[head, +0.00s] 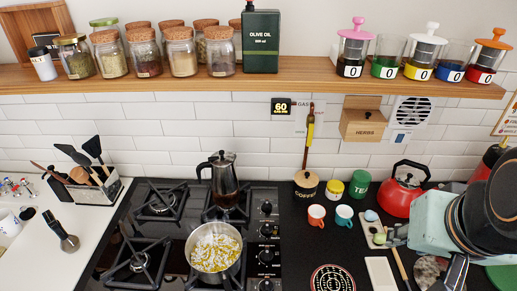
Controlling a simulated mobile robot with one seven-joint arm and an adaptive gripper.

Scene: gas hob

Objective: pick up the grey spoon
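I cannot make out a grey spoon for certain in the head view. A utensil holder (98,193) on the left counter has black and wooden utensils standing in it, but none is clearly a grey spoon. My arm comes in at the lower right, over the right part of the counter. A metallic part, possibly my gripper (456,272), shows low in the picture below the black arm links. Its fingertips are not clear, so I cannot tell whether it is open or holds anything. The arm hides part of the counter there.
A pot (215,248) of food and a moka pot (223,178) stand on the hob (150,270). A red kettle (404,190), two cups (344,215) and a white tray (381,273) are on the right counter. The shelf (300,76) above carries jars.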

